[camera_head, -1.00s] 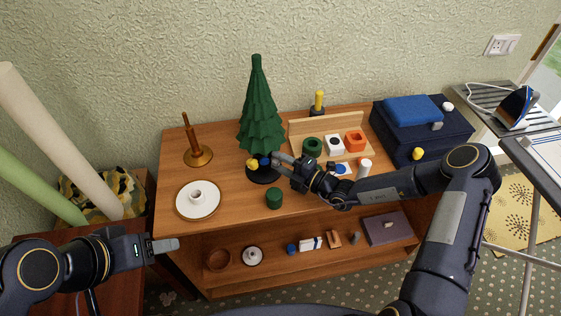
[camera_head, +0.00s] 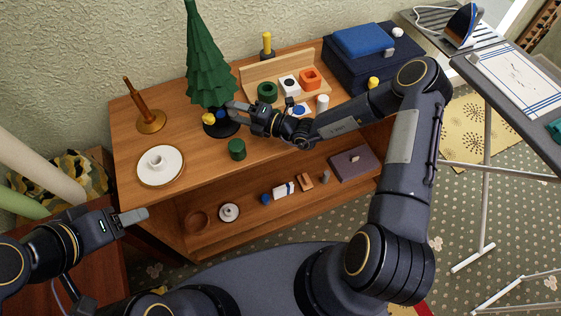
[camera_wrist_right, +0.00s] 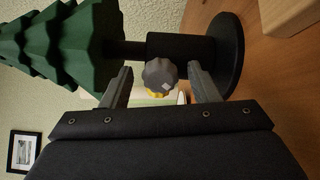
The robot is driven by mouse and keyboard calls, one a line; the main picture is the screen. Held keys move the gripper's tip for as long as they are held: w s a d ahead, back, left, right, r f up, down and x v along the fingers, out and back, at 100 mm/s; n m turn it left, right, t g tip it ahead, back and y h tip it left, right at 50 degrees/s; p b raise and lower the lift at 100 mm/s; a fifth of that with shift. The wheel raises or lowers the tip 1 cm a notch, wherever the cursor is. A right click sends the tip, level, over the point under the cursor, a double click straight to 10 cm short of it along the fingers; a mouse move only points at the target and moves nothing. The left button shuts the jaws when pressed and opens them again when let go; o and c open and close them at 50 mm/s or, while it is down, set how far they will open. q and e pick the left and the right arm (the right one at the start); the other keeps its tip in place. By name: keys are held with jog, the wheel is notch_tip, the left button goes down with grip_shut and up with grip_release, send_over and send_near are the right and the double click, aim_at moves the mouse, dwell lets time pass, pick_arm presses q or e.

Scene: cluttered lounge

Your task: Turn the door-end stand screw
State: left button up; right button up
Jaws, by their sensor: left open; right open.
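A green toy tree (camera_head: 209,65) stands upright in a black round stand (camera_head: 222,129) on the wooden cabinet top. My right gripper (camera_head: 233,107) is beside the stand, open. In the right wrist view its fingers (camera_wrist_right: 160,72) lie either side of a greyish knob (camera_wrist_right: 159,75), with a gap on each side; yellow shows behind it. The stand (camera_wrist_right: 228,55) shows there too. Which end is the door end is unclear. My left gripper (camera_head: 134,217) is open and empty, left of the cabinet.
A green cylinder (camera_head: 237,149) and a white plate (camera_head: 161,181) are in front of the stand. A brown candlestick-like piece (camera_head: 151,122) is left of the tree. A wooden rack (camera_head: 277,70) and a blue case (camera_head: 370,75) are to the right. An ironing board stands further right.

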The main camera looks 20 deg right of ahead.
jog(key=n+b, duration=0.2)
jog(key=n, duration=0.1)
jog(key=n+b, duration=0.2)
jog(key=n, duration=0.1)
jog(key=n+b, duration=0.1)
jog(key=n, duration=0.2)
jog(key=shift+f+b, duration=0.4)
jog(key=n+b, duration=0.4)
jog(key=n, duration=0.3)
jog(key=shift+r, duration=0.15)
jog(key=shift+n+b, duration=0.45)
jog(key=shift+n, duration=0.55)
jog(key=shift+s+d+r+n, duration=0.15)
jog(key=shift+d+n, duration=0.15)
jog(key=shift+n, duration=0.3)
jog(key=v, duration=0.7)
jog(key=s+r+n+g+h+p, duration=0.1)
jog(key=s+r+n+g+p, duration=0.1)
jog(key=s+r+n+g, duration=0.3)
jog(key=s+r+n+g+h+p, duration=0.1)
jog(key=s+r+n+g, duration=0.3)
jog(key=s+n, duration=0.7)
jog(key=s+r+p, duration=0.1)
jog(key=s, duration=0.7)
jog(key=shift+d+g+h, duration=0.2)
jog(key=shift+g+h, duration=0.2)
